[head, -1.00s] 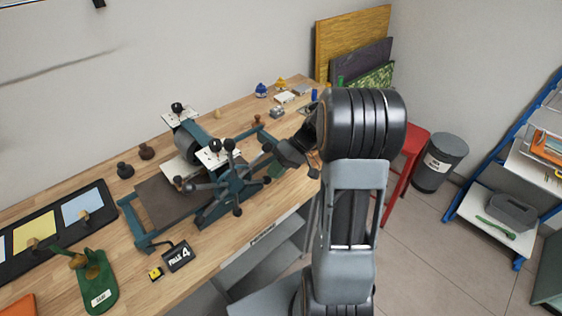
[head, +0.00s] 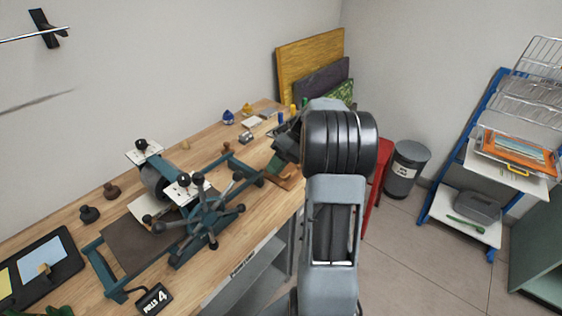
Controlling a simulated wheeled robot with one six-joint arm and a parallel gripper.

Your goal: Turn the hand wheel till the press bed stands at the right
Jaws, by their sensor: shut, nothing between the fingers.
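The press is a teal-framed etching press on the wooden bench. Its hand wheel (head: 208,222), with several dark knobbed spokes, faces me on the near side. The press bed (head: 138,247) is a flat dark brown plate lying at the left of the frame, reaching under the roller (head: 157,181). The right part of the frame (head: 236,168) is bare.
Dark knobs (head: 90,213) and a black tray (head: 40,266) are at left. A red stool (head: 378,180) and grey bin (head: 406,168) stand right of my arm.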

